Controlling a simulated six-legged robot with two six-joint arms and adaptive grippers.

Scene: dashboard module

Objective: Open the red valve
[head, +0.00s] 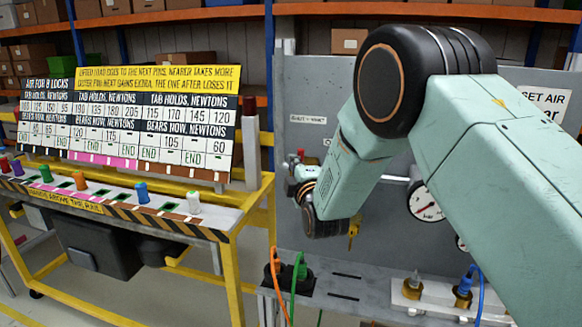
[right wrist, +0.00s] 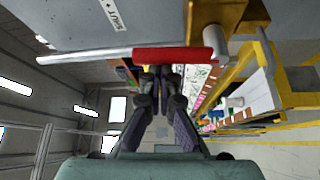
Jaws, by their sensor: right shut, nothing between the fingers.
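The red valve handle shows in the right wrist view as a red sleeve (right wrist: 178,55) on a pale metal bar that runs across the picture. The bar's right end meets a pale round stub beside a brass-coloured body (right wrist: 225,15). My right gripper (right wrist: 158,71) is shut and empty, its fingertips just below the red sleeve; I cannot tell whether they touch it. In the head view my right gripper (head: 294,162) is small and partly hidden by my arm in front of the grey panel, and the handle is hard to make out there. My left gripper is not in view.
The grey panel (head: 318,85) carries a gauge (head: 427,204) and small labels. Orange and green hoses (head: 296,275) and brass fittings (head: 413,285) stand on the ledge below. A yellow-framed bench (head: 235,270) with coloured pegs and a chart board (head: 130,115) is at left.

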